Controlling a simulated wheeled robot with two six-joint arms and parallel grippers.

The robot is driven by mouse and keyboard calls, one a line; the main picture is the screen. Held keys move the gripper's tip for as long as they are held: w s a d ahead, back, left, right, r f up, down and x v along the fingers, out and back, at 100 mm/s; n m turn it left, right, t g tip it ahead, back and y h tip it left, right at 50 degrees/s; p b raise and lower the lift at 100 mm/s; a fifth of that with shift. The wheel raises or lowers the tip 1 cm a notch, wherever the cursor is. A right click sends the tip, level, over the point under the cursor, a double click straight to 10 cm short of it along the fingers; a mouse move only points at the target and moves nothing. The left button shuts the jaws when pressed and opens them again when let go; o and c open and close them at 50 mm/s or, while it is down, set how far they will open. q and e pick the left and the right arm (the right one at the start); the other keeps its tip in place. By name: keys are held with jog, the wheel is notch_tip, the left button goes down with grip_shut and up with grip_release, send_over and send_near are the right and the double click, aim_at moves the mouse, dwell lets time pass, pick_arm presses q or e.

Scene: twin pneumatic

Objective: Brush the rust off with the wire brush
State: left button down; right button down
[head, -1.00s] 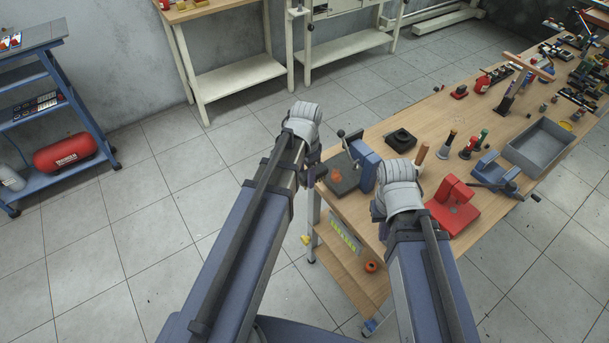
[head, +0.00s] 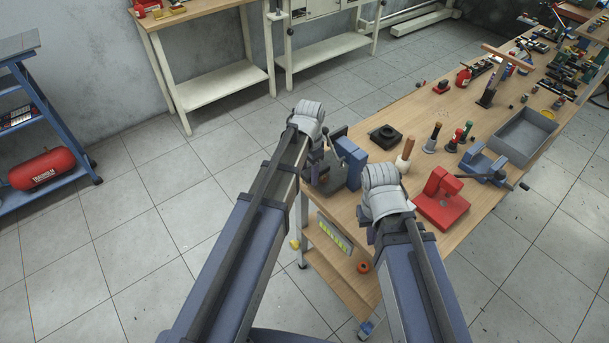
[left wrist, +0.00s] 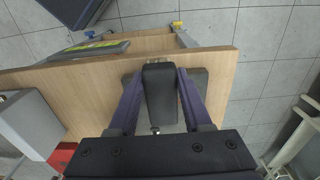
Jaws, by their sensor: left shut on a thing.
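My left gripper (head: 320,172) is over the dark plate (head: 345,187) at the table's near left corner. In the left wrist view its two purple fingers (left wrist: 161,95) are shut on a dark oblong block (left wrist: 160,88), held over that plate (left wrist: 202,78). I cannot tell whether the block is the wire brush; its underside is hidden. A blue upright clamp (head: 350,158) stands at the plate's right side. No rusty surface is visible now. My right gripper's wrist is above the table's front edge, left of the red fixture (head: 441,199); its fingers are hidden behind the arm.
A wooden handle (head: 405,153) stands just beyond my right wrist. Behind are a black square block (head: 384,137), small bottles (head: 433,138), a blue vise (head: 484,164) and a grey tray (head: 521,136). A lower shelf (head: 338,262) sits under the table (head: 430,105).

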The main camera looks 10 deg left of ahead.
pick_arm(q)
jog(key=shift+f+b, duration=0.4)
jog(key=shift+b, duration=0.05)
dwell(0.7)
jog(key=shift+s+d, duration=0.1)
jog(key=shift+d, duration=0.05)
jog(key=shift+s+d+r, duration=0.15)
jog(key=shift+s+d, duration=0.2)
jog(key=shift+d, duration=0.15)
jog(key=shift+a, duration=0.1)
jog(key=shift+w+a, duration=0.9)
jog(key=shift+a, duration=0.25)
jog(key=shift+d, duration=0.1)
jog(key=shift+s+d, duration=0.9)
jog(key=shift+d, duration=0.25)
